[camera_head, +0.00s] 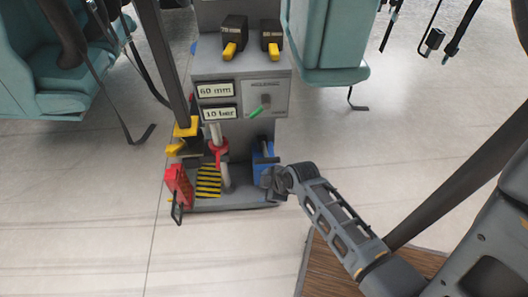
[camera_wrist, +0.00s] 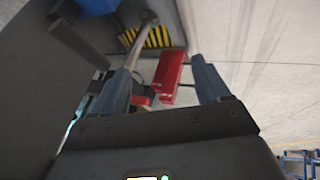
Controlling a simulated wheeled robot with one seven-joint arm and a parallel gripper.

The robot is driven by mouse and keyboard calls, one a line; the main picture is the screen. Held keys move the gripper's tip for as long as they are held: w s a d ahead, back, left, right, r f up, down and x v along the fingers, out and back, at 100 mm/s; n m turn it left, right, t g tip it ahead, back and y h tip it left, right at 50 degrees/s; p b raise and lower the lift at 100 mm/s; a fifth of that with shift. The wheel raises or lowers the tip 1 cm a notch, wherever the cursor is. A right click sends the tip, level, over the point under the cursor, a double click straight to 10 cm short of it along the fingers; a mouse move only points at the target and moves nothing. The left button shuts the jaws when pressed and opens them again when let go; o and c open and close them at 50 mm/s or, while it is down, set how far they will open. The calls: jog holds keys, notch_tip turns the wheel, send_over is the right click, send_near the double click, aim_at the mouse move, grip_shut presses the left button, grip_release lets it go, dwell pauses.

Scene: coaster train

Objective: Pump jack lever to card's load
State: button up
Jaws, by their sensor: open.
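My gripper (camera_head: 274,180) is in front of the lower right of a grey stand, near a blue unit (camera_head: 258,170) with a dark bar on top. That unit may be the jack and the bar its lever; I cannot tell for sure. In the wrist view my gripper (camera_wrist: 162,88) has its two fingers apart, with nothing held. A red block (camera_wrist: 168,72) shows beyond and between them, apparently the red part (camera_head: 178,185) at the stand's lower left. Two white cards read "60 mm" (camera_head: 215,90) and "10 bar" (camera_head: 219,113). No load figure is readable.
A pipe with a red ring (camera_head: 217,150) and a yellow-black striped plate (camera_head: 208,182) stand on the base left of my gripper. Teal seats (camera_head: 325,45) hang with straps. Floor at lower left is clear.

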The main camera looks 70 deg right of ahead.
jog(key=n+y+p, duration=0.2)
jog(key=p, duration=0.1)
send_near(265, 157)
jog(key=shift+w+a+f+g, duration=0.2)
jog(key=shift+w+f, duration=0.15)
jog(key=shift+w, duration=0.05)
jog(key=shift+w+a+f+g, duration=0.15)
jog(key=shift+w+f+g, duration=0.05)
jog(key=shift+w+f, duration=0.2)
jog(key=shift+b+x, duration=1.55)
jog(key=shift+x, duration=2.15)
jog(key=shift+w, duration=0.1)
jog(key=shift+c, duration=0.3)
jog(key=c, duration=1.3)
jog(key=shift+t+h, duration=0.3)
jog(key=shift+h, duration=0.2)
jog(key=f+b, duration=0.1)
jog(key=a+f+b, duration=0.1)
jog(key=f, duration=0.1)
jog(key=s+a+f+b, duration=0.1)
jog(key=shift+f, duration=0.4)
grip_shut()
jog(key=shift+s+d, duration=0.1)
